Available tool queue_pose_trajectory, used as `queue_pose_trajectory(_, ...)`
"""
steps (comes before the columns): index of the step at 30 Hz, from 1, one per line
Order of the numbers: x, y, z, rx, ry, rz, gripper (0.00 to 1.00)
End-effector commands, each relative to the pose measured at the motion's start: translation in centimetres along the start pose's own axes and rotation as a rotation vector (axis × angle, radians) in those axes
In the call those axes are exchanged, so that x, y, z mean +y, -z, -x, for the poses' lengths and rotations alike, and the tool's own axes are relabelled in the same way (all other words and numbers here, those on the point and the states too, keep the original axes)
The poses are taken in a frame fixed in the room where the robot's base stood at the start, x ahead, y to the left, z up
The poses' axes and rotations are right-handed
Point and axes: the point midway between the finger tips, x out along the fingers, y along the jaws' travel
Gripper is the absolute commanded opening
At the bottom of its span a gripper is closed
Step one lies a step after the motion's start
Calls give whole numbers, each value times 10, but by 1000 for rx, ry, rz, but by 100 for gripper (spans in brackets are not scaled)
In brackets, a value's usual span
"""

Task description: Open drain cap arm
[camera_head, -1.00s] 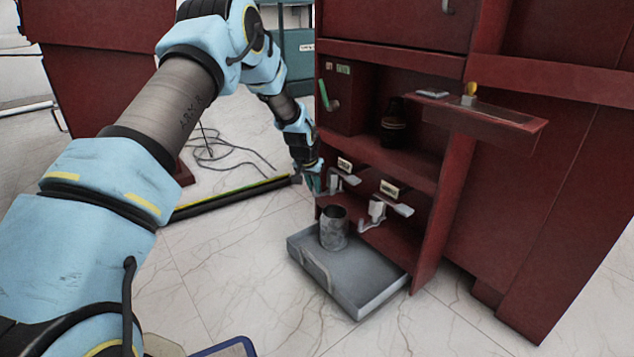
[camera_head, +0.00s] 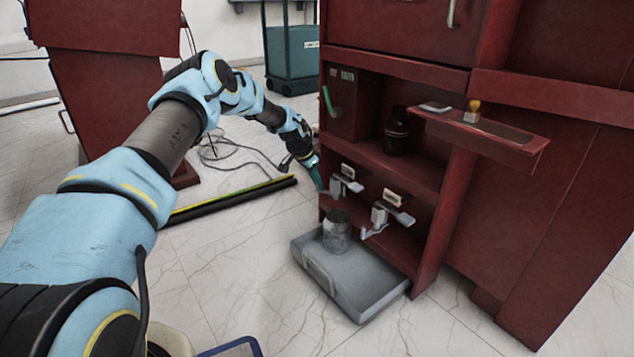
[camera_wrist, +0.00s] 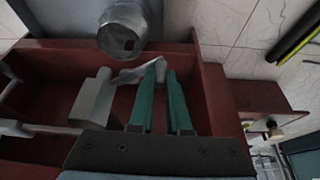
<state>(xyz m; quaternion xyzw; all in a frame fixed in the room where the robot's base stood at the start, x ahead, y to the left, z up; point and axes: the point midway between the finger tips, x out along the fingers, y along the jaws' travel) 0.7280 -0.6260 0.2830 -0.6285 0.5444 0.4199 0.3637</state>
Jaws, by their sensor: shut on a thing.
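The left drain valve (camera_head: 347,180) is a light grey fitting low in the red cabinet, with a small label above it. Its pale drain cap arm (camera_wrist: 135,74) shows in the wrist view, running from the grey valve body (camera_wrist: 93,98) to my fingers. My gripper (camera_wrist: 163,72) has green fingers shut on the end of this arm. In the head view my gripper (camera_head: 320,182) is at the left side of the left valve, partly hidden by my wrist. A second similar valve (camera_head: 382,213) sits to the right, apart from my gripper.
A metal cup (camera_head: 337,232) stands in a grey tray (camera_head: 362,300) on the floor below the valves. A shelf with a dark bottle (camera_head: 397,132) is above. A black and yellow bar (camera_head: 235,198) lies on the floor to the left.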

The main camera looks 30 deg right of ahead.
Motion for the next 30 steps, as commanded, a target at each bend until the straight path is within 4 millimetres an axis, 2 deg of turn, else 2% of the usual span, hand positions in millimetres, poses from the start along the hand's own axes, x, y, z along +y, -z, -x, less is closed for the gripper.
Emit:
queue_pose_trajectory(14, 0, 0, 0, 0, 1, 1, 0)
queue_pose_trajectory(15, 0, 0, 0, 0, 1, 1, 16)
queue_pose_trajectory(23, 0, 0, 0, 0, 1, 1, 46)
queue_pose_trajectory(30, 0, 0, 0, 0, 1, 1, 46)
